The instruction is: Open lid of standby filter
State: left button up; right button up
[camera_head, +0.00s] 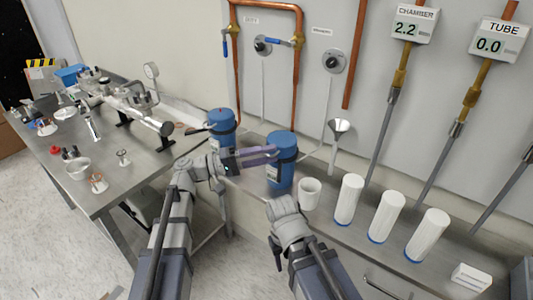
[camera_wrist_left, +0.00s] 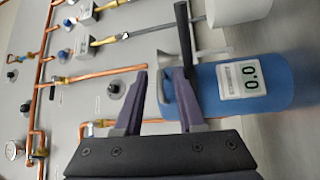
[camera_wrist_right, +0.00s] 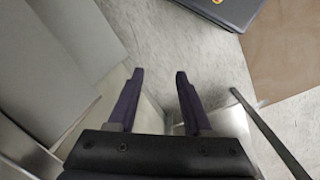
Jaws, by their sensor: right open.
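My left gripper (camera_head: 270,153) is at the upper part of the right canister. I cannot tell contact. My right gripper (camera_wrist_right: 158,72) is open and empty, over the floor.
A white cup (camera_head: 309,194) and several white cylinders (camera_head: 348,200) stand right of the canisters. Copper pipes (camera_head: 297,80) run on the wall. A steel table (camera_head: 110,185) with apparatus is at the left.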

pick_arm(q)
jog(key=shift+d, duration=0.1)
grip_shut()
dwell(1.4)
